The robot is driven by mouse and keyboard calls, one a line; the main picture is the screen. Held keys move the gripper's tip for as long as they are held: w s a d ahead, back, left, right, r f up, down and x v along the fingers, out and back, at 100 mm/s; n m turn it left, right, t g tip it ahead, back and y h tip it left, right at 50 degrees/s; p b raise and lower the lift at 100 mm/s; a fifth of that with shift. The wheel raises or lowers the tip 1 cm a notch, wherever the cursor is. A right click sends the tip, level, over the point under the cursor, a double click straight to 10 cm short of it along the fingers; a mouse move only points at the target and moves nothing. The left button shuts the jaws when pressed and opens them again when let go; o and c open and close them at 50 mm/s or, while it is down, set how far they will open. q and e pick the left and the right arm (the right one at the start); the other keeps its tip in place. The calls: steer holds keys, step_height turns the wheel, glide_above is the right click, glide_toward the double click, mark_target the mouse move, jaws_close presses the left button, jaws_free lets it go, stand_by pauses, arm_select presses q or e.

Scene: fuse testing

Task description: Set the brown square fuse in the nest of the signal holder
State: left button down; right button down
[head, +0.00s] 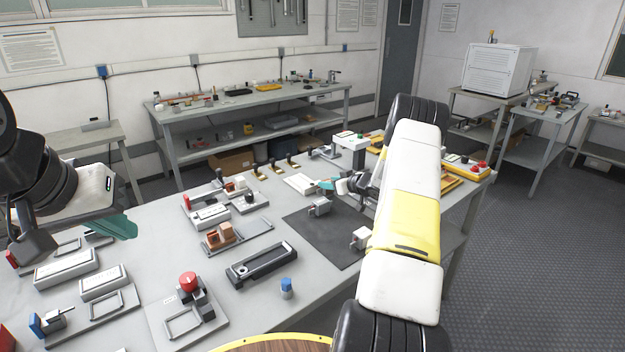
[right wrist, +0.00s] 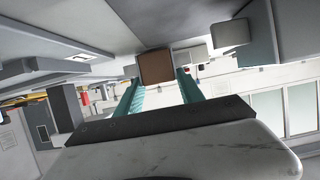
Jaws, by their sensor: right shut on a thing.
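In the right wrist view, a brown square fuse (right wrist: 157,67) sits between the two teal fingertips of my right gripper (right wrist: 158,82), which is shut on it. In the head view, my right gripper (head: 330,186) is above the far part of the dark mat, and the fuse cannot be made out there. A small grey block-like holder (head: 320,206) stands on the mat just below the gripper in the picture. I cannot tell for sure whether it is the signal holder. My left gripper (head: 119,228) is over the table's left side, seen from the side; its opening is unclear.
A second pale block (head: 360,238) stands on the dark mat (head: 310,238). A plate with orange-brown blocks (head: 222,234), a long black fixture (head: 261,264), a blue-topped piece (head: 287,288) and a red-knobbed fixture (head: 188,283) stand nearby. A white post (head: 350,145) rises behind the gripper.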

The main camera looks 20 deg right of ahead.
steer(key=shift+f, duration=0.1)
steer(key=c, duration=0.7)
jaws_free()
steer(key=shift+f, duration=0.1)
